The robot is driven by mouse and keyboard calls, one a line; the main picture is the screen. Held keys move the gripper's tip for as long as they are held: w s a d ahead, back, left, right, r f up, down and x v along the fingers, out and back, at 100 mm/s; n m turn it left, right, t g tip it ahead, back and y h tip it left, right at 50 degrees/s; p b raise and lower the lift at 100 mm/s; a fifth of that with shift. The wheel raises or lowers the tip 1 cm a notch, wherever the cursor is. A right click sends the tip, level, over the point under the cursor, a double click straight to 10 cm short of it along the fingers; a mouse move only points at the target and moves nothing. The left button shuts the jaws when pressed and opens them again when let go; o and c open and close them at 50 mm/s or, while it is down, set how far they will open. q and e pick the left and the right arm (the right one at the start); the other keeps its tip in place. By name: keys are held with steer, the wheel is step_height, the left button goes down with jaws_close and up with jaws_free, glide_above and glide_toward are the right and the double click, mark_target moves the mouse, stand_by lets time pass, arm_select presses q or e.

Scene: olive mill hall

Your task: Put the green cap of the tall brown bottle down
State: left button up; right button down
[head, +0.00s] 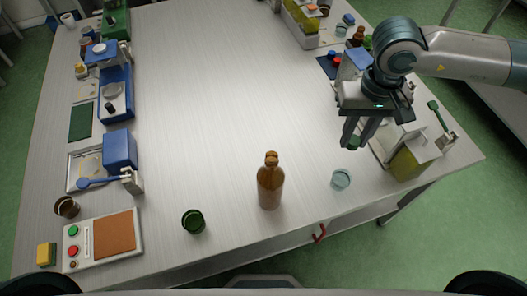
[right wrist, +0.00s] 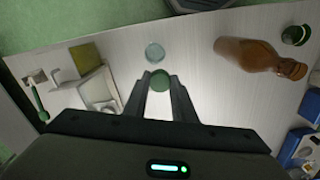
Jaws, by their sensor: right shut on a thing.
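The tall brown bottle (head: 270,186) stands upright near the front edge of the table, with no cap on its neck. It also shows in the right wrist view (right wrist: 246,54). My right gripper (head: 354,146) is to the right of and beyond the bottle, above the table. Its fingers are shut on the green cap (right wrist: 160,79), which shows between the fingertips in the right wrist view. In the head view the cap is mostly hidden by the fingers. My left gripper is in neither view.
A pale clear glass (head: 341,180) stands right of the bottle, a dark green glass (head: 193,222) left of it. A yellow-green container (head: 411,163) is right of my gripper. Blue devices (head: 121,150) line the left side. The table's middle (head: 220,95) is clear.

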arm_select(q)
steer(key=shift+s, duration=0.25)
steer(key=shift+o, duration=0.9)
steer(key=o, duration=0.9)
arm_select(e)
steer(key=shift+a+f, duration=0.1)
steer(key=shift+a, duration=0.05)
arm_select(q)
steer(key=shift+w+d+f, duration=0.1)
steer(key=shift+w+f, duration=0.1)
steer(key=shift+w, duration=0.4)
arm_select(e)
steer(key=a+f+m, duration=0.7)
steer(key=a+m, duration=0.3)
steer(key=shift+w+f, duration=0.35)
